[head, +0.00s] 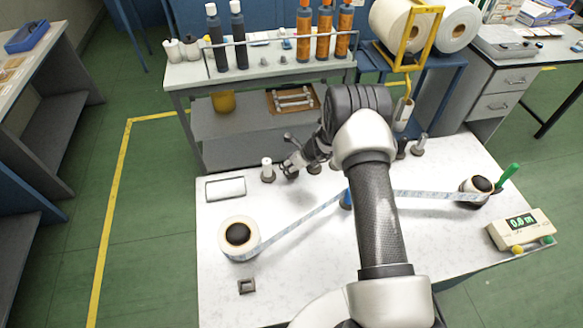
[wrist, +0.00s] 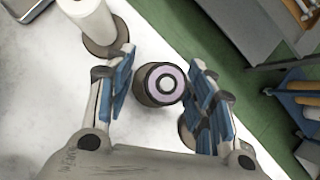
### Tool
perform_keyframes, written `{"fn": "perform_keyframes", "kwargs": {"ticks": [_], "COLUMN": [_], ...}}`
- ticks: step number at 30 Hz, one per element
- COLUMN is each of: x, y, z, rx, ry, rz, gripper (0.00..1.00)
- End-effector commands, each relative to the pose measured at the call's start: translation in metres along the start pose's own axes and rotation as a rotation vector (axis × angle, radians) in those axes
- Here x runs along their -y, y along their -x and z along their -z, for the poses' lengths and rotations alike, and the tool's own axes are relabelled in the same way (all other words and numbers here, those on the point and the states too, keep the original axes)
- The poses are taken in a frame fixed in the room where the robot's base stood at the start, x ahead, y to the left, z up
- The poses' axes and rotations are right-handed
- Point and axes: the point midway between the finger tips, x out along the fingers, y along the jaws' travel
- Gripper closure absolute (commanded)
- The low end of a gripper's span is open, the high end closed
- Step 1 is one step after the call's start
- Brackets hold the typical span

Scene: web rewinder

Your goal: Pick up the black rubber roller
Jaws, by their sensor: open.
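A dark upright roller (wrist: 146,90) with a pale, purple-ringed end stands on the white table, seen from above in the wrist view. It looks like the black rubber roller. My gripper (wrist: 161,82) is open above it, with one blue-padded finger on each side. I cannot tell whether either finger touches it. In the head view my gripper (head: 291,164) is at the table's back edge and largely hides that roller. A white roller on a dark base (head: 267,169) stands just left of it; it also shows in the wrist view (wrist: 88,18).
Another dark base (wrist: 187,133) is partly hidden behind the right finger. Two more posts (head: 418,146) stand further right. A printed web (head: 300,222) runs from a left roll (head: 237,236) towards a right roll (head: 478,187).

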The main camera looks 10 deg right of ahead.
Motion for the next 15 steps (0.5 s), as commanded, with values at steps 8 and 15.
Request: {"fn": "perform_keyframes", "kwargs": {"ticks": [8, 15], "x": [-0.0001, -0.0001], "y": [0.0004, 0.0005], "z": [0.0002, 0.0002], "rx": [0.000, 0.000], "ry": [0.000, 0.000], "rz": [0.000, -0.001], "gripper": [0.64, 0.80]}}
